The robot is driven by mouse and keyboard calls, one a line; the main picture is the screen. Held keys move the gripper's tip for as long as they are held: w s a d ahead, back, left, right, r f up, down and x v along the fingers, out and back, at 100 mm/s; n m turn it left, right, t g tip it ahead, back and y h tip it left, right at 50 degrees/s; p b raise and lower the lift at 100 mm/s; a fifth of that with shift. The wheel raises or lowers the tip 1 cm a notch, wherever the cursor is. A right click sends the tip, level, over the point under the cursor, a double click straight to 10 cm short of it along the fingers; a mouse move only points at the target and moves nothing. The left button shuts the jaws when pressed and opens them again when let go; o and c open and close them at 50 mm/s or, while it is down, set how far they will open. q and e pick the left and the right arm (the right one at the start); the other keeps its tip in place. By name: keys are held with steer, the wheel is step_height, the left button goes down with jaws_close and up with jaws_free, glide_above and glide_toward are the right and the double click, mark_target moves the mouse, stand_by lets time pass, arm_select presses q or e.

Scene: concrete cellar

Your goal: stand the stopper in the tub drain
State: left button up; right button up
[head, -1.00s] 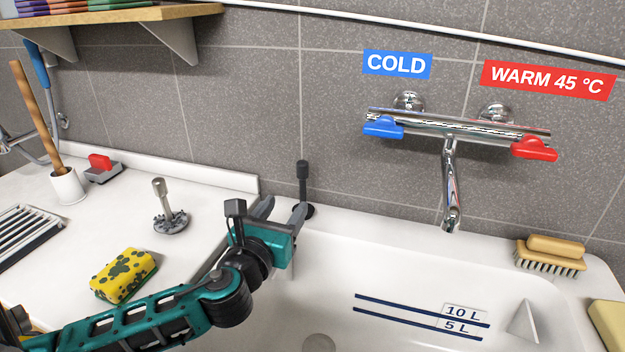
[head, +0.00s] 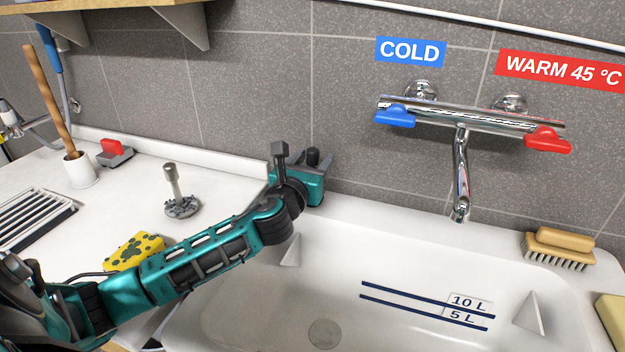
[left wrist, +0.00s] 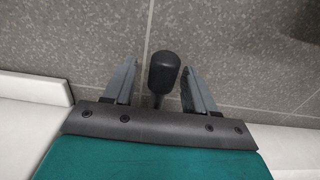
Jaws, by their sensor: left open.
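A black stopper with a rounded knob on a thin stem (head: 313,157) stands at the back left rim of the tub (head: 400,225), close to the tiled wall; its lower part is hidden behind my gripper. My left gripper (head: 309,178) is at it, open. In the left wrist view the stopper's knob (left wrist: 164,70) sits between the two open fingers (left wrist: 160,85), with a gap on each side. The round grey drain (head: 324,333) shows in the tub floor at the bottom of the head view. My right gripper is not in view.
A metal post on a grey base (head: 181,203) and a yellow sponge (head: 136,250) are on the counter left of the tub. The mixer tap (head: 461,175) hangs over the back rim. A brush (head: 557,248) lies on the right rim. The tub's inside is largely clear.

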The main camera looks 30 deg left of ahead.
arm_select(q)
steer(key=shift+x, duration=0.8)
jaws_close()
